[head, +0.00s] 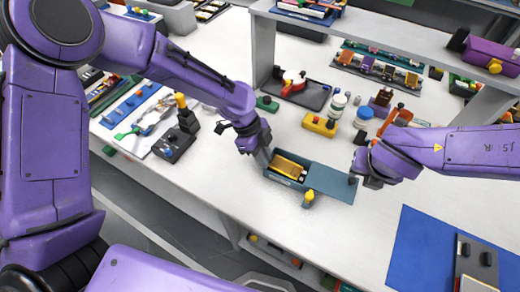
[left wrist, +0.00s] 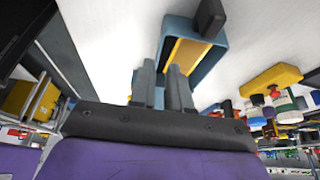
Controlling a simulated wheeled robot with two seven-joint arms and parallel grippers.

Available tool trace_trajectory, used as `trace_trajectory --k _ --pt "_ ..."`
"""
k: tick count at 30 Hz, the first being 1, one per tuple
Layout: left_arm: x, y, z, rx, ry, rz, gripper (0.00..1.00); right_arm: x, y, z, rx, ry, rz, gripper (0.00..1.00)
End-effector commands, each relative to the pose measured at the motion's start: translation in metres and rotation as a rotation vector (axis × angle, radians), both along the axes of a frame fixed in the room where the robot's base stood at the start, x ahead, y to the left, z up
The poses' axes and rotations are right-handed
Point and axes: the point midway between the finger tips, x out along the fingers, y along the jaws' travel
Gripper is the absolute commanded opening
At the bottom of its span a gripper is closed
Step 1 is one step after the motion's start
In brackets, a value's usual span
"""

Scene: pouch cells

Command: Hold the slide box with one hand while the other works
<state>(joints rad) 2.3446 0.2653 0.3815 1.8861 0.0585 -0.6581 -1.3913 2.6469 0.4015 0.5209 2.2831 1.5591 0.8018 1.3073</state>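The slide box (head: 272,177) is a long blue-grey box on the white table, with a yellow inside showing at its left part. A flat blue-grey cover (head: 330,182) extends to its right, with a small dark knob at the far end. The box also shows in the left wrist view (left wrist: 218,58). My left gripper (head: 264,158) is at the box's left end, its fingers (left wrist: 162,86) close together with the box wall apparently between them. My right gripper (head: 367,180) hangs by the cover's right end; its fingertips are too small and dark to read.
A yellow-topped piece (head: 309,198) stands at the box's front side. A yellow block (head: 320,124), white jars (head: 338,104) and a dark tray (head: 300,92) lie behind. A blue mat (head: 415,250) is at the front right. A shelf post (head: 263,45) rises behind my left arm.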

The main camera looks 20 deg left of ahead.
Motion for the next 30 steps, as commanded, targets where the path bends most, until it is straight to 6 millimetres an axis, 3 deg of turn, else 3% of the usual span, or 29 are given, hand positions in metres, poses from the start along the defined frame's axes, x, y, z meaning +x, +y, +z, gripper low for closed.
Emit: trace_trajectory --k 6,12,21,24,30 --pt "-0.005 -0.018 -0.046 0.002 0.005 0.0 0.17 0.0 0.0 0.0 0.0 0.0 0.0 0.43" --pt "-0.006 -0.028 -0.069 0.002 0.004 0.002 0.17 0.0 0.0 0.0 0.0 0.0 0.0 0.43" --pt "-0.006 -0.03 -0.074 0.001 0.002 0.002 0.17 0.0 0.0 0.0 0.0 0.0 0.0 0.43" --pt "-0.006 -0.03 -0.074 0.001 0.002 0.002 0.0 0.0 0.0 0.0 0.0 0.0 0.0 0.43" --pt "-0.006 -0.029 -0.073 0.001 0.002 0.002 0.0 0.0 0.0 0.0 0.0 0.0 0.0 0.43"
